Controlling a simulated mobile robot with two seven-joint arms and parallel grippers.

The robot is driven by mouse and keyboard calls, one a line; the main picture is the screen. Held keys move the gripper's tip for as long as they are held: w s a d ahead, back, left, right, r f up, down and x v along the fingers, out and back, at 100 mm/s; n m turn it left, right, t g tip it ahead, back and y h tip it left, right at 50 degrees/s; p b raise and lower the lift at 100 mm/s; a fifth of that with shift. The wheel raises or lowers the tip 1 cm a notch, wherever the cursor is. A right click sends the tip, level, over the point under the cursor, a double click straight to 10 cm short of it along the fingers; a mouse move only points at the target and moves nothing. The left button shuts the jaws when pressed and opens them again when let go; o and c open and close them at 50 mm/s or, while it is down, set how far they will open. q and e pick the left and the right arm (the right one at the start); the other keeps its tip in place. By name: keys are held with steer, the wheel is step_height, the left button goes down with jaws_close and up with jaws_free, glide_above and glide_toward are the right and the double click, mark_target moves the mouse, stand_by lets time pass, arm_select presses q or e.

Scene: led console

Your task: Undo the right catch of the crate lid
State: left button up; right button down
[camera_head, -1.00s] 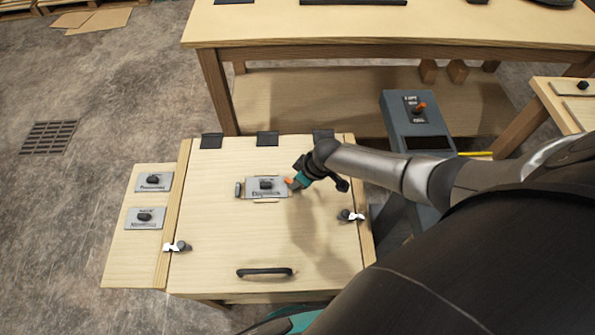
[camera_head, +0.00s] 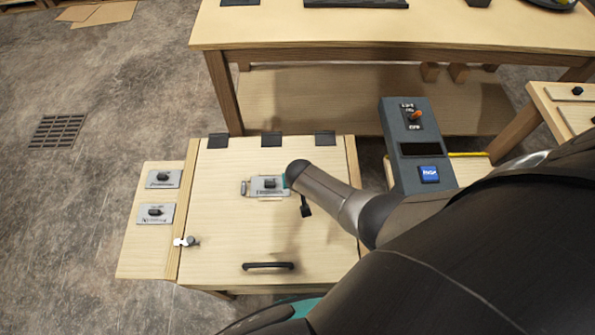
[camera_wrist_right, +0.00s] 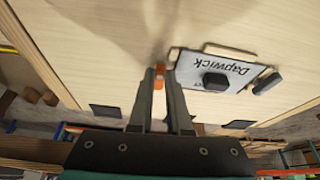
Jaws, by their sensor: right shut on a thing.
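The crate lid (camera_head: 225,225) lies flat and closed in the head view, with a dark handle (camera_head: 268,265) near its front edge. The left catch (camera_head: 187,241), white and dark grey, sits at its left edge. The right catch is hidden behind my right arm. My right gripper (camera_wrist_right: 160,77) is almost wholly hidden in the head view. In the right wrist view its fingers close on a small orange piece (camera_wrist_right: 159,76), beside the edge of a grey plate (camera_wrist_right: 240,73) marked "Dapwick" with a dark knob. Whether the piece belongs to the plate I cannot tell. My left gripper is out of view.
Two more knobbed plates (camera_head: 164,179) lie on a side board (camera_head: 140,240) left of the lid. A grey console (camera_head: 394,131) with an orange-tipped switch and a blue button stands to the right. A wooden table (camera_head: 400,35) is behind. Open floor is at left.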

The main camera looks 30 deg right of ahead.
steer(key=shift+a+m, duration=0.1)
steer(key=shift+m, duration=0.5)
steer(key=c, duration=0.9)
jaws_free()
steer(key=shift+o, duration=0.2)
steer(key=p+v, duration=0.8)
steer(key=v, duration=0.7)
steer(key=shift+a, duration=0.3)
steer(key=shift+w, duration=0.15)
